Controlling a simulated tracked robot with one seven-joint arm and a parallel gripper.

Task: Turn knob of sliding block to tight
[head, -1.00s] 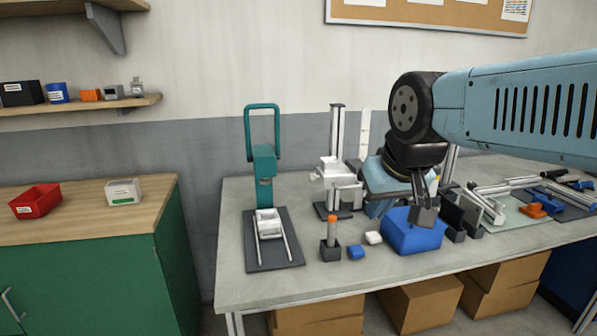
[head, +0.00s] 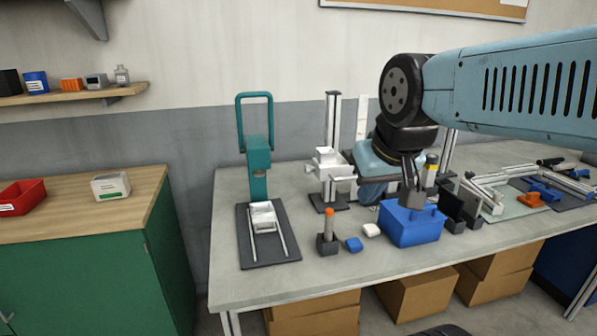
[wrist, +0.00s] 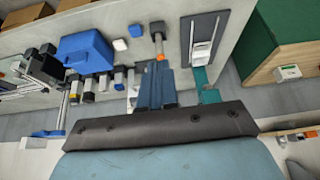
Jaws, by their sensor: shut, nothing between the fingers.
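A white block (head: 327,160) sits on an upright grey post on the bench and looks like the sliding block. A short grey arm sticks out on its right side; I cannot clearly make out a knob. The block is hard to single out there.
A teal press (head: 258,155) on a dark base stands left of the post. An orange-tipped stick in a dark holder (head: 328,242), a small blue block (head: 354,244) and a white block (head: 371,230) lie in front. Framed parts (head: 500,190) crowd the bench's right. Bare bench shows at the front.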

